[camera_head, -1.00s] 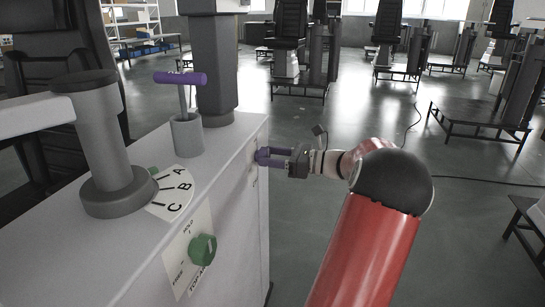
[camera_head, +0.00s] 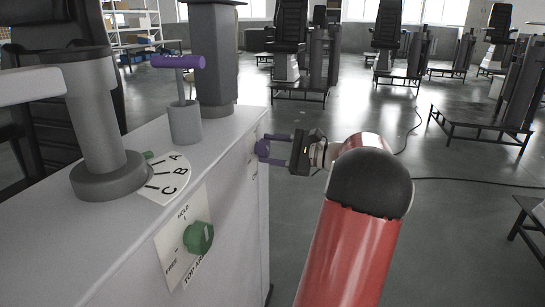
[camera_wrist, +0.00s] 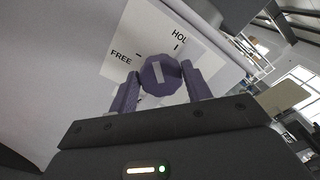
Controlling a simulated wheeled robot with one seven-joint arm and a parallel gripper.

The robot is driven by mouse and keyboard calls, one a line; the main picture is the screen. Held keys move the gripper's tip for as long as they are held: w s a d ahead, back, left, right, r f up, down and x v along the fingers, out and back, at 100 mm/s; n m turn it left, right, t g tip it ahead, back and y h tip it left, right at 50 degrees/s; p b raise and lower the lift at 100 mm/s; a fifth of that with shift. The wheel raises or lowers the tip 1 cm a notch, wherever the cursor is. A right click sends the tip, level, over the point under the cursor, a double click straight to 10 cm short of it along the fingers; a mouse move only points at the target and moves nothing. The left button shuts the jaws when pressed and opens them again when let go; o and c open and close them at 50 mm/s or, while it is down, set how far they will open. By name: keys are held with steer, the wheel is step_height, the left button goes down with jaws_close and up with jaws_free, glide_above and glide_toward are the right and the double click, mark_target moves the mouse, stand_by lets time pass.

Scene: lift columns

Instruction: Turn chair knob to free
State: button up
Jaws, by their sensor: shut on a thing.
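The purple knob (camera_wrist: 160,76) sits on a white label plate (camera_wrist: 118,50) marked FREE at the left and HOLD at the upper right. A short pale mark shows on its face; I cannot tell exactly which word it points to. My gripper (camera_head: 272,149) has one purple-grey finger on each side of the knob and is shut on it. The knob also shows in the head view (camera_head: 262,148) at the side of the white cabinet, partly behind the fingers. The lower part of the plate is hidden by the gripper in the wrist view.
A green knob (camera_head: 198,238) with its own HOLD and FREE plate is on the cabinet's nearer face (camera_head: 130,275). A purple T-handle (camera_head: 178,62) and a grey post (camera_head: 95,120) stand on top. Open floor (camera_head: 460,225) lies to the right; chairs and platforms stand farther back.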

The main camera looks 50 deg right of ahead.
steer(key=n+b, duration=0.2)
steer(key=f+n+b, duration=0.1)
steer(key=n+b, duration=0.5)
steer(key=shift+r, duration=0.15)
steer(key=shift+r+n+b, duration=0.1)
steer(key=shift+n+b, duration=0.2)
steer(key=shift+n, duration=0.1)
steer(key=o, duration=1)
steer(key=shift+c, duration=0.2)
steer(key=v, duration=0.8)
steer(key=shift+p, duration=0.4)
